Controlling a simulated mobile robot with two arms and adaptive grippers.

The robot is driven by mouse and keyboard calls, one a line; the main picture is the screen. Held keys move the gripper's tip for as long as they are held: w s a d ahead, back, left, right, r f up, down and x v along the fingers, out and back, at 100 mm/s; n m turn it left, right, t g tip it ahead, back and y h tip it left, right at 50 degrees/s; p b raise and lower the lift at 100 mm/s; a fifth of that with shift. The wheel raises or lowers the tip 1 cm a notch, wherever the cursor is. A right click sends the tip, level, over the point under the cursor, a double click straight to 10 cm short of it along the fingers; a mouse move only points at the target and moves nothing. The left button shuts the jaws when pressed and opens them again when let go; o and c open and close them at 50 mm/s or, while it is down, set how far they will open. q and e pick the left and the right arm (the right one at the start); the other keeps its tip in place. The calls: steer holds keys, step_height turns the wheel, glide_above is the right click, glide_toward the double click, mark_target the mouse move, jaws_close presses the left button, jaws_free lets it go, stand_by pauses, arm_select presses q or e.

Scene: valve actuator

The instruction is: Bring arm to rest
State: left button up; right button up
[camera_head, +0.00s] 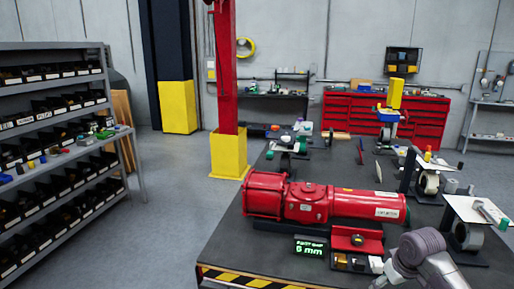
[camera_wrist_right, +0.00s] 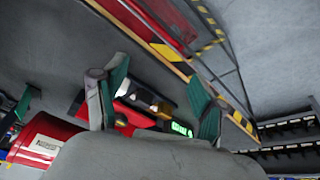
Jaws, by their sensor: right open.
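My right arm (camera_head: 424,252) enters the head view at the lower right, over the front right part of the dark workbench (camera_head: 225,250). My right gripper (camera_wrist_right: 156,88) shows in the right wrist view with its two green-padded fingers spread apart. Nothing is between the pads; a red stand and a lit green display show beyond them. The red valve actuator (camera_head: 320,202) lies on the bench, left of my arm and apart from it. Its red end also shows at the left of the wrist view (camera_wrist_right: 40,143). My left gripper is not in view.
A red stand (camera_head: 357,240) with small blocks and a green "6 mm" display (camera_head: 310,247) sit close to my right arm. Stands with rolls (camera_head: 466,236) are at the bench's right. A shelf of bins (camera_head: 50,150) stands left, with free floor between.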

steer(key=s+a+f+n, duration=0.2)
steer(key=s+a+f, duration=0.8)
steer(key=s+a, duration=0.3)
steer(key=s+a+r+m, duration=0.2)
steer(key=s+m, duration=0.1)
steer(key=s, duration=1.9)
step_height(320, 180, down, 26)
steer(key=s+g, duration=0.1)
steer(key=g, duration=0.1)
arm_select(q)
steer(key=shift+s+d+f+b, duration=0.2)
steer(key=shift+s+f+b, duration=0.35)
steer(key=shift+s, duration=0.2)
arm_select(e)
steer(key=s+d+f, duration=0.3)
steer(key=s+f, duration=1.4)
steer(key=shift+d+f+n+g, duration=0.15)
steer(key=shift+f+n+g, duration=0.15)
steer(key=shift+n+g, duration=0.1)
